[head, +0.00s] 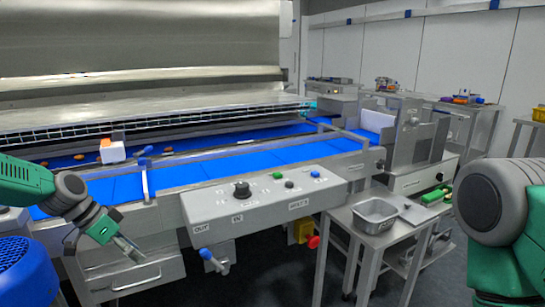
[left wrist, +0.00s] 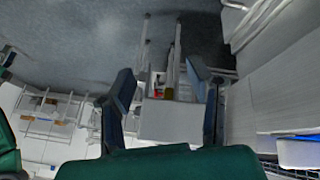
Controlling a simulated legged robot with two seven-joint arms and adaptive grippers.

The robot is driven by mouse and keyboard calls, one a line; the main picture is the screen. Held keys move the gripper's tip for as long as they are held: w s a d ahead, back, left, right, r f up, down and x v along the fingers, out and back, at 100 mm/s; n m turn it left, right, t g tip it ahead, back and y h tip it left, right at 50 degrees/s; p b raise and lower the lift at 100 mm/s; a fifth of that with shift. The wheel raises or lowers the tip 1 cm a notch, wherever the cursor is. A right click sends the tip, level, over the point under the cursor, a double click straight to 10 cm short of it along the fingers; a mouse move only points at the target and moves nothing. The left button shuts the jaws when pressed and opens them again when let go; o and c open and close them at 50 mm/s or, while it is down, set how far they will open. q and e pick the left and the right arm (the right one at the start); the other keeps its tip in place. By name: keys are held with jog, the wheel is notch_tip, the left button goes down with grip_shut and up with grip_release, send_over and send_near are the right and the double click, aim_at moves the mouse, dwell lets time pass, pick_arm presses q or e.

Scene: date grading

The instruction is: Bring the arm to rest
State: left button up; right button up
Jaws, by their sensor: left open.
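My left arm enters the head view from the left, and its gripper (head: 122,246) hangs in front of the grading machine, over the drawer front. In the left wrist view the two dark fingers of the left gripper (left wrist: 162,78) stand apart with nothing between them. The floor and grey furniture show beyond them, upside down or tilted. A part of my right arm fills the right edge of the head view; its gripper is out of the picture.
A blue conveyor belt (head: 225,168) carries a few brown dates (head: 80,157) and a white block (head: 112,152). A control panel (head: 265,199) with knobs juts out in front. A metal tray (head: 375,212) stands on a side table (head: 398,234). Open floor lies below the panel.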

pick_arm(q)
jog(key=s+d+f+n+g+y, duration=0.1)
jog(key=s+d+f+n, duration=0.1)
jog(key=s+d+f, duration=0.5)
jog(key=s+d+f+n+g+y, duration=0.15)
jog(key=s+d+f, duration=0.25)
jog(key=s+f, duration=0.65)
jog(key=s+a+f+n+y, duration=0.1)
jog(key=s+f+n, duration=0.1)
jog(key=s, duration=0.8)
jog(key=s+a+f+n+y, duration=0.1)
jog(key=s+a+n+y, duration=0.1)
jog(key=s, duration=0.9)
jog(key=shift+a+f, duration=0.15)
jog(key=shift+f, duration=0.2)
jog(key=shift+w+t, duration=0.2)
jog(key=shift+t, duration=0.05)
